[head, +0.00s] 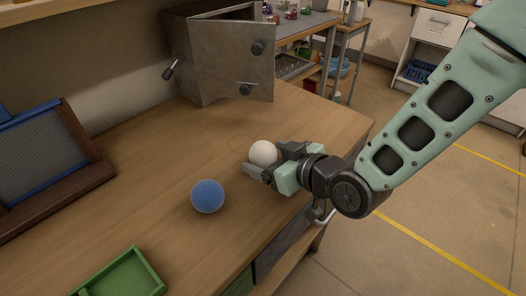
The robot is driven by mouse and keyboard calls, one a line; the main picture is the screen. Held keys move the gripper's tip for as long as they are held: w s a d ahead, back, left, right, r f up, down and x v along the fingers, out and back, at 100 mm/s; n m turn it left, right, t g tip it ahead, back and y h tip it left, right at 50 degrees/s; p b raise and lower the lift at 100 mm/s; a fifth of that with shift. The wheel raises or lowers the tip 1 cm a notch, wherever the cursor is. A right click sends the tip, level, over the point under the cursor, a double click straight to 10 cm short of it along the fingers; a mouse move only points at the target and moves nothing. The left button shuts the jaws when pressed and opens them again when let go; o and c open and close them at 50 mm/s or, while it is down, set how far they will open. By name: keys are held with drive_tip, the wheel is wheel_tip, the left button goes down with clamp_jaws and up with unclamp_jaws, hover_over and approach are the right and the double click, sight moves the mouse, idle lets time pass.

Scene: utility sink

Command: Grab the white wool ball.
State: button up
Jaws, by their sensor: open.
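The white wool ball (263,153) rests on the wooden table, right of the picture's middle line. My gripper (261,163) is low over the table at the ball, with its jaws open. One finger shows in front of the ball, on the near side, and the other is behind it to the right. The ball appears to be between the fingers. Whether either finger touches it I cannot tell. The lower part of the ball is partly hidden by the near finger.
A blue ball (208,196) lies to the left and nearer. A green tray (122,277) is at the front left. A framed mesh screen (50,158) stands at the left. A grey metal sink box (222,62) stands at the back. The wood (150,180) between them is clear.

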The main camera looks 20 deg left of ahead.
drive_tip(key=shift+w+a+f, duration=0.15)
drive_tip(key=shift+a, duration=0.15)
drive_tip(key=c, duration=1.1)
drive_tip(key=shift+o, duration=0.2)
